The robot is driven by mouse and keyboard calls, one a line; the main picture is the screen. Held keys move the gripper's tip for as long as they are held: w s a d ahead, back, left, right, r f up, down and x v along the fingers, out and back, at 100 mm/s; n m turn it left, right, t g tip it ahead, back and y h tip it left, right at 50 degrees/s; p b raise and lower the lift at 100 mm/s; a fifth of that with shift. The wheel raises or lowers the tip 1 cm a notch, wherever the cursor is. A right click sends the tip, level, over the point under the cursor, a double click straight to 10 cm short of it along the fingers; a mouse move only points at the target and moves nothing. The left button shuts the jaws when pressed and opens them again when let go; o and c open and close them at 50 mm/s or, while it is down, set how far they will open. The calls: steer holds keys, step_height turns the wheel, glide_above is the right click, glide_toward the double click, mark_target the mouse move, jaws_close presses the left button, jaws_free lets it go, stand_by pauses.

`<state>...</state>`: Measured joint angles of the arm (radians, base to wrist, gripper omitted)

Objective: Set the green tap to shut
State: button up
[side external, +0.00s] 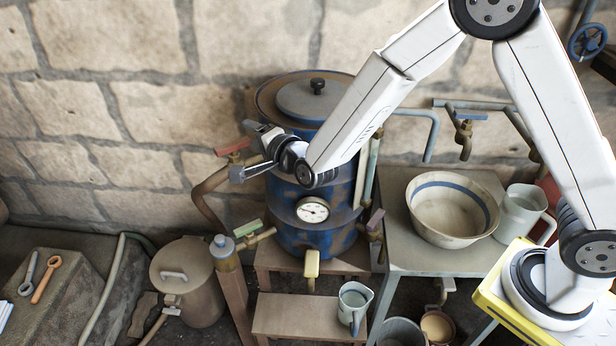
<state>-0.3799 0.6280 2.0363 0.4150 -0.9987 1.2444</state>
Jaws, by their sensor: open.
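The green tap (248,228) is on the left side of the blue boiler (290,236), low down, on a brass spout. Its flat green handle lies slightly tilted, roughly along the spout. My gripper (244,152) is open and empty. It is in front of the boiler's upper left side, above the green tap in the picture and apart from it. My gripper and arm hide part of the boiler.
A red-handled tap (231,147) shows just left of my gripper. A yellow tap (312,265) and a purple tap (375,220) are also on the boiler. A gauge (312,210) faces forward. A blue-capped post (222,243) stands close left of the green tap.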

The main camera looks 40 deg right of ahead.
steer(key=a+f+m+t, duration=0.1)
steer(key=a+f+m, duration=0.1)
glide_toward(250, 231)
steer(key=w, duration=0.3)
steer(key=shift+w+a+f+h, duration=0.1)
steer(key=shift+w+f+h, duration=0.05)
steer(key=shift+h, duration=0.15)
steer(key=shift+w, duration=0.1)
steer(key=shift+w, duration=3.75)
jaws_close()
